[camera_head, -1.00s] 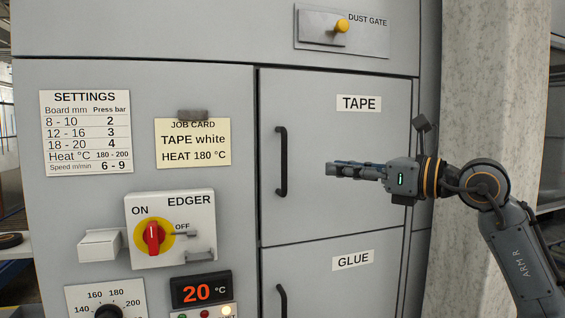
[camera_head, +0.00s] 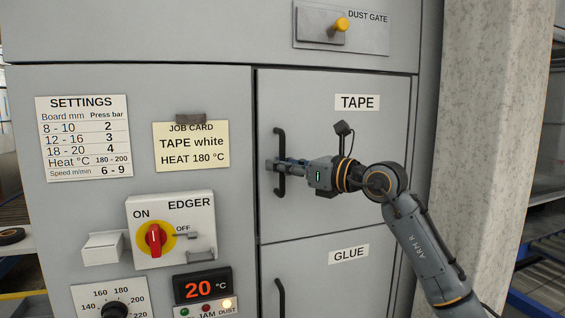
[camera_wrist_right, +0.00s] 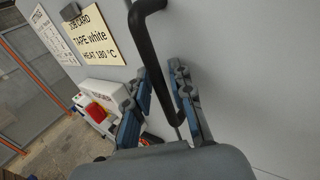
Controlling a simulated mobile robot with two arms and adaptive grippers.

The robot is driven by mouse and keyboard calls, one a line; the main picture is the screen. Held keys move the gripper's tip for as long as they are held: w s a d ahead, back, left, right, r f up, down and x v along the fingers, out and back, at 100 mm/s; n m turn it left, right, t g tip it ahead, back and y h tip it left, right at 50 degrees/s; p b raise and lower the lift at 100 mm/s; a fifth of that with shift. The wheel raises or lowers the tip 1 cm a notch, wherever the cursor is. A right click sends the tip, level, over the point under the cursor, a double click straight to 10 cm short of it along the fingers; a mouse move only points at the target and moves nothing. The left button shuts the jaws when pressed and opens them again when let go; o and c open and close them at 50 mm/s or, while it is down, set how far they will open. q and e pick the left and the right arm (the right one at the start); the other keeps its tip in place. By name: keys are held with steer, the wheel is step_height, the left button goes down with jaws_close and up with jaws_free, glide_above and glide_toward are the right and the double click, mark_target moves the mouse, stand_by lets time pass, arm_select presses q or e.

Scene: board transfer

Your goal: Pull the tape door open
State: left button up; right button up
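The tape door (camera_head: 350,205) is a grey panel labelled TAPE, and it looks shut in its frame. Its black vertical bar handle (camera_head: 280,142) is near the door's left edge. My right gripper (camera_head: 272,165) is at the handle's middle to lower part. In the right wrist view the handle (camera_wrist_right: 149,45) runs down between the two fingers of the gripper (camera_wrist_right: 162,85). The fingers are apart, with a gap showing around the bar. The left gripper is in neither view.
The glue door (camera_head: 330,285) is below, with its own black handle (camera_head: 281,300). Left of the tape door are the red edger switch (camera_head: 155,239), the job card (camera_head: 190,147) and the settings sheet (camera_head: 84,138). A concrete pillar (camera_head: 495,120) stands at the right.

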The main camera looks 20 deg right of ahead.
jaws_close()
